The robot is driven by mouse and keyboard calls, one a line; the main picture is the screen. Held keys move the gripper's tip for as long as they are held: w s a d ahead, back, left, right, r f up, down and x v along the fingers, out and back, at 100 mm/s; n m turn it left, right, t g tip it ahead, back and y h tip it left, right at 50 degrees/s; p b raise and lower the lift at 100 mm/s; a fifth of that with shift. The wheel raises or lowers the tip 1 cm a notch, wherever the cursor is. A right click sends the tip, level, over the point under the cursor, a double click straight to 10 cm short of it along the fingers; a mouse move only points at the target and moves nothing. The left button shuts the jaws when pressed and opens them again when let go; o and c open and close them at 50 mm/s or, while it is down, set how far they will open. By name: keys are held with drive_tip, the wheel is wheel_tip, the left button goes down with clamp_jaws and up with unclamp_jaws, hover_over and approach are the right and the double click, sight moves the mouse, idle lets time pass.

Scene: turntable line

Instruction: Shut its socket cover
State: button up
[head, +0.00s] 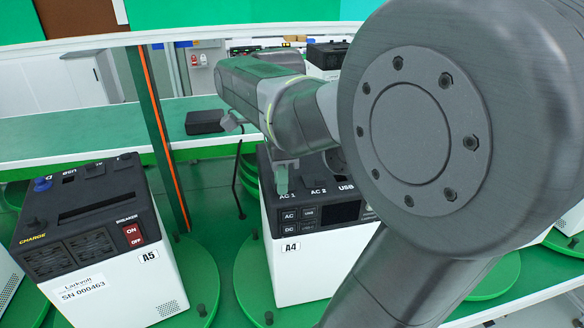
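A white power station with a dark top, labelled A4 (311,262), stands on a green round turntable in the middle. Its top panel carries the marks AC 1, AC 2 and USB, with AC and DC buttons and a small dark screen on the front. My gripper (282,182) points down at the top of A4, close to the AC 1 mark. Its pale fingertips overlap in this view, so I cannot tell their gap or whether they touch the panel. My arm hides the right part of A4, and the socket covers behind the gripper are not clear.
A second power station, labelled A5 (120,262), stands on its own turntable at the left, with a red switch. An upright post with an orange strip (151,90) stands behind, between the two. A dark box (205,122) lies on the green bench behind.

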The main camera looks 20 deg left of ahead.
drive_tip(key=shift+o, duration=1.2)
drive_tip(key=shift+s, duration=0.1)
wheel_tip(320, 180, up, 14)
drive_tip(key=shift+f, duration=0.15)
wheel_tip(320, 180, down, 14)
drive_tip(key=shift+r, duration=0.1)
drive_tip(key=shift+w+a, duration=0.1)
drive_tip(key=shift+w, duration=0.2)
drive_tip(key=shift+r, duration=0.15)
